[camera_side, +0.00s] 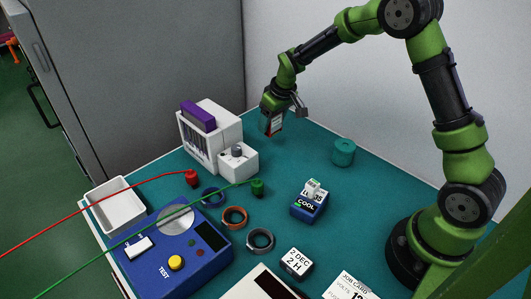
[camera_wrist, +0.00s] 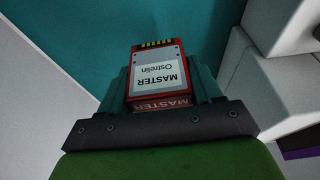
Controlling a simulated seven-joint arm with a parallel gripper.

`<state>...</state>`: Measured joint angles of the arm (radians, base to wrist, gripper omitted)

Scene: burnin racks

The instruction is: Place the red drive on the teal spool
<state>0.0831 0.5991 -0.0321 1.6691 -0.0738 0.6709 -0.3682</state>
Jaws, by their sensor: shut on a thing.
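The red drive (camera_wrist: 159,84) has a white label reading MASTER and Ostrelin, with gold contacts at its far end. My gripper (camera_wrist: 160,95) is shut on it in the wrist view. In the side view my gripper (camera_side: 277,115) holds the red drive (camera_side: 274,125) above the far part of the table, right of the white rack. The teal spool (camera_side: 343,153) stands upright on the teal mat, to the right of and apart from the gripper. Nothing shows on top of the spool.
A white rack (camera_side: 207,137) with a purple block stands left of my gripper. A blue box marked COOL (camera_side: 309,208), coloured rings, a blue tester (camera_side: 180,262) and a white tray (camera_side: 118,204) lie nearer. The mat between gripper and spool is clear.

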